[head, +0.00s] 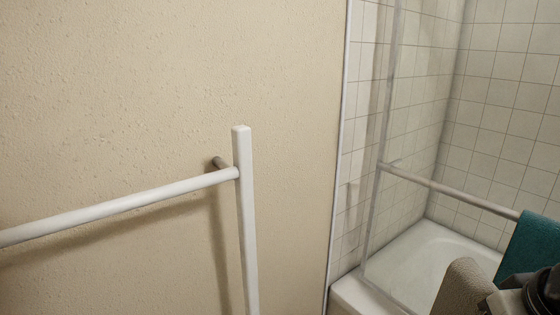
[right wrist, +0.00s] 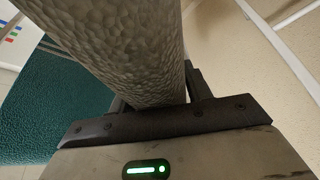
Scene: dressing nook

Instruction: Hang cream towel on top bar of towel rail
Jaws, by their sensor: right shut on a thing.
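The white towel rail stands against the beige wall in the head view, with its top bar (head: 120,205) running left from a white upright post (head: 243,215). The cream towel (head: 464,288) shows at the bottom right of the head view, held by my right gripper (head: 508,292). In the right wrist view the textured cream towel (right wrist: 130,45) fills the space between the fingers and hides their tips. The towel is off to the right of the rail and apart from it. My left gripper is not in view.
A teal towel (head: 532,248) hangs over a bar (head: 450,188) on the glass screen at right, close to my right gripper. Behind the screen are a white bathtub (head: 440,250) and a tiled wall (head: 500,110). The top bar in the head view looks bare.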

